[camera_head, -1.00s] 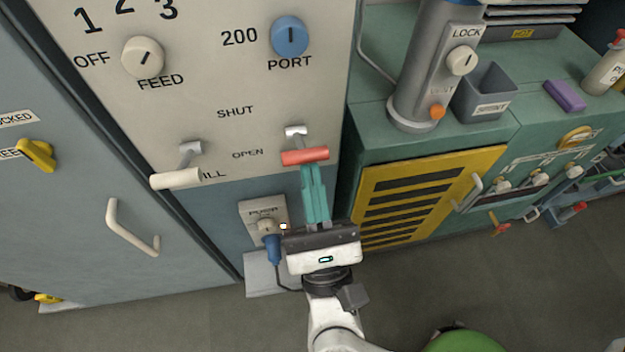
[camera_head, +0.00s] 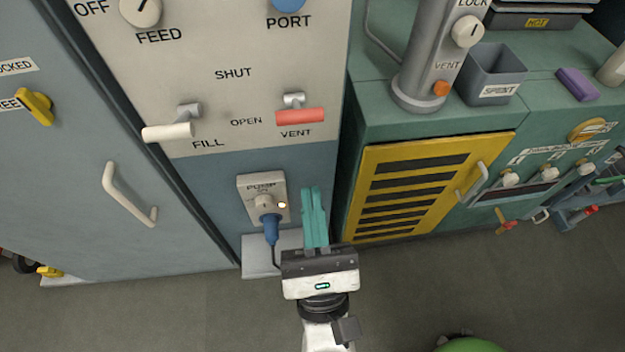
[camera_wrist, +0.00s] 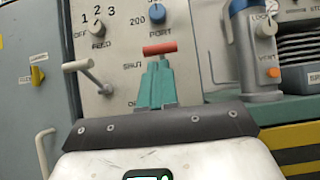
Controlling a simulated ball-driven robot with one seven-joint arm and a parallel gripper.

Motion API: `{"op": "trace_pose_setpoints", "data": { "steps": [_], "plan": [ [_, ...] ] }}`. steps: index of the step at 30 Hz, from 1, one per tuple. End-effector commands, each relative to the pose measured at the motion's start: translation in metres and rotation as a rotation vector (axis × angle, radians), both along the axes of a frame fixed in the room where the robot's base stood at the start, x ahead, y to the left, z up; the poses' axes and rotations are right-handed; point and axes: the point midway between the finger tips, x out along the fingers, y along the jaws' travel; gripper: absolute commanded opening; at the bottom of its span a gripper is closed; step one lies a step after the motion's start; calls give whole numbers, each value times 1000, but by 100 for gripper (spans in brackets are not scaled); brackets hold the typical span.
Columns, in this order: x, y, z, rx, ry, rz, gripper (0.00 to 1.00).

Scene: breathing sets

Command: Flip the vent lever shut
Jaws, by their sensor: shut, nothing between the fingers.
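The vent lever (camera_head: 300,116) has a red bar handle on a short grey stem. It is on the pale panel above the VENT label, with the bar level with the OPEN mark and below SHUT. In the wrist view the red bar (camera_wrist: 160,48) appears just beyond the fingertips. My gripper (camera_head: 313,190) has teal fingers pressed together and empty. In the head view it is below the lever, apart from it, in front of the blue lower panel; it also fills the middle of the wrist view (camera_wrist: 157,66).
A white-handled FILL lever (camera_head: 168,132) is to the left at similar height. A socket with a blue plug (camera_head: 268,215) and cable is just left of my fingers. A yellow slatted panel (camera_head: 480,150) is to the right. Open floor (camera_head: 180,310) lies in front.

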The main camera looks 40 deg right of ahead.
Motion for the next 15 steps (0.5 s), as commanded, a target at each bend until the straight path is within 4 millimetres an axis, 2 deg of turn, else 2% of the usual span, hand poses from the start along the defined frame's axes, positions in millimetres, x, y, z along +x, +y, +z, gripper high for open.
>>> {"op": "trace_pose_setpoints", "data": {
  "steps": [1, 6, 15],
  "plan": [
    [-6, 5, -8, 0, 4, 3, 0],
    [-25, 19, -23, 0, 4, 3, 0],
    [-41, 30, -34, 0, 1, 1, 0]
  ]
}}
